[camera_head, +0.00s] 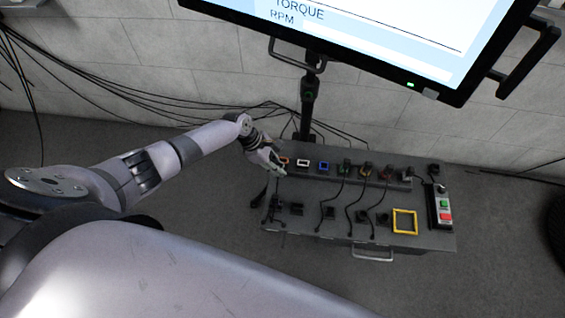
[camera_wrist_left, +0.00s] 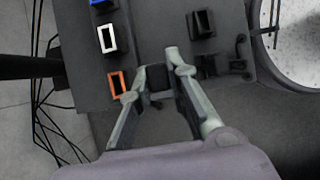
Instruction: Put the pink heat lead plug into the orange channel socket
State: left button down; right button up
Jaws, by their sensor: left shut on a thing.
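The orange channel socket (camera_head: 284,160) is at the left end of the back row on the bench unit. It also shows in the left wrist view (camera_wrist_left: 118,82), upright-framed and apparently empty. My left gripper (camera_head: 270,161) is just left of it in the head view. In the left wrist view my left gripper (camera_wrist_left: 158,76) is shut on a dark plug body (camera_wrist_left: 158,84), to the right of the orange socket and apart from it. No pink shows on the held plug, so its colour mark is hidden. My right gripper is not in view.
White (camera_head: 303,163) and blue (camera_head: 324,166) sockets stand right of the orange one. Further right, plugs with black leads fill several sockets. A yellow square frame (camera_head: 404,222) and a button box (camera_head: 440,208) are at the right. A screen (camera_head: 400,40) hangs above.

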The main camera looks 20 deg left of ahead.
pick_arm(q)
jog(key=shift+w, duration=0.15)
jog(key=shift+w+a+f+b, duration=0.1)
jog(key=shift+w+a+b, duration=0.2)
jog(key=shift+w+b, duration=0.7)
jog(key=shift+w+a+b, duration=0.3)
jog(key=shift+w+b, duration=0.6)
jog(key=shift+w, duration=0.15)
jog(key=shift+w+a+f+b, duration=0.1)
jog(key=shift+w+a+b, duration=0.2)
jog(key=shift+w+b, duration=0.7)
jog(key=shift+w+a+r+b, duration=0.2)
jog(key=shift+w+b, duration=0.1)
jog(key=shift+w, duration=0.25)
jog(key=shift+f, duration=0.45)
jog(key=shift+f, duration=0.15)
jog(key=shift+f+b, duration=1.2)
jog(key=shift+f, duration=0.2)
